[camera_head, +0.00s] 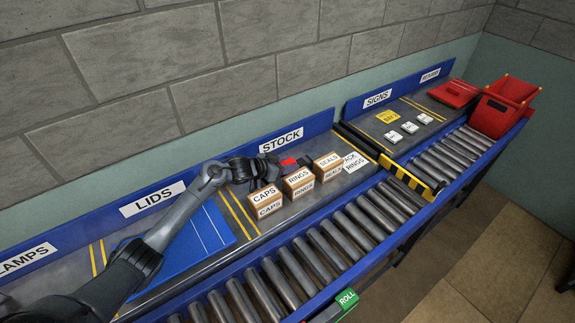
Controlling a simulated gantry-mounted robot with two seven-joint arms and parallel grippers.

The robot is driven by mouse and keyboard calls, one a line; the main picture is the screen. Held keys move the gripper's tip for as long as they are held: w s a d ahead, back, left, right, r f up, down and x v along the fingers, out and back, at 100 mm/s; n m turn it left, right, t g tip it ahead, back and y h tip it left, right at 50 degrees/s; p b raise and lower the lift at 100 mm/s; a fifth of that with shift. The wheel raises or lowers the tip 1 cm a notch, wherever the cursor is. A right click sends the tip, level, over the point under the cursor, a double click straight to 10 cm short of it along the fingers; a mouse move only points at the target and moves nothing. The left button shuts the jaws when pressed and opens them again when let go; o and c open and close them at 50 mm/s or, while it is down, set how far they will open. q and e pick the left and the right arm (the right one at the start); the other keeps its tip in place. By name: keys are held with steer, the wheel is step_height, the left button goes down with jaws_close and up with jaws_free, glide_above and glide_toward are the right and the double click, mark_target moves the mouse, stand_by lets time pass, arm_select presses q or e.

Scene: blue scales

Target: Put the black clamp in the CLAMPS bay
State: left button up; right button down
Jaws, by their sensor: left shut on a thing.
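My left gripper (266,171) is at the STOCK section, behind the CAPS box, with its arm reaching in from the lower left. It is shut on a dark thing with red parts (289,162), which looks like the black clamp. Gripper and clamp are both dark, so their exact contact is hard to make out. The CLAMPS bay (60,284) is at the far left, its sign cut by the picture edge and its front partly hidden by my arm. My right gripper is not in view.
Boxes marked CAPS (265,200), RINGS (298,183) and SEALS (328,167) stand close to the gripper. The LIDS bay holds a blue panel (205,240). A roller conveyor (320,247) runs along the front. Red bins (504,104) stand far right.

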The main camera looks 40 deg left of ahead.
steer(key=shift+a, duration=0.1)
arm_select(q)
steer(key=shift+f, duration=0.1)
steer(key=o, duration=0.9)
steer(key=shift+c, duration=0.2)
steer(key=shift+s+a+r, duration=0.15)
steer(key=shift+s+r, duration=0.25)
steer(key=p+v, duration=0.2)
steer(key=v, duration=0.8)
steer(key=shift+f+p, duration=0.15)
steer(key=shift+p, duration=0.25)
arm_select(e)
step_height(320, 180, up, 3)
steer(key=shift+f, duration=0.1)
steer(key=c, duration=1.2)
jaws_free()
arm_select(q)
steer(key=shift+s+a+r, duration=0.1)
steer(key=shift+s+r, duration=0.15)
steer(key=shift+s, duration=0.25)
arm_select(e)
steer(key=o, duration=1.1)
